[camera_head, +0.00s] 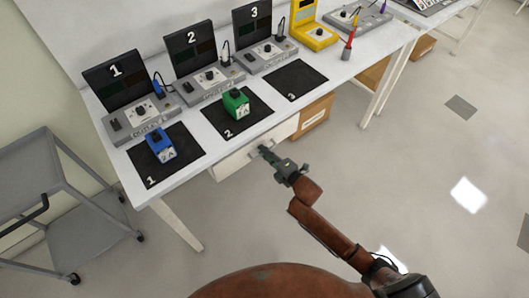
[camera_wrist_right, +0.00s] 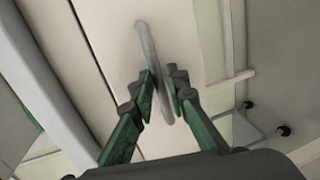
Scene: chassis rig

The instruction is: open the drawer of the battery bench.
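The battery bench (camera_head: 190,172) is a white table. Its pale drawer front (camera_head: 237,157) shows below the tabletop and looks shut. My right gripper (camera_head: 264,151) is at the drawer front in the head view. In the right wrist view, the grey bar handle (camera_wrist_right: 146,42) runs between the green fingers of this gripper (camera_wrist_right: 159,82). The fingers stand apart on either side of the bar, with a gap showing, so the gripper looks open around the handle. Firm contact cannot be made out. My left gripper is not in view.
A blue battery (camera_head: 160,146) and a green battery (camera_head: 236,103) stand on black mats on the bench. Several testers line its back. A brown box (camera_head: 315,115) is right of the drawer. A grey cart (camera_head: 75,215) stands left. The floor in front is clear.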

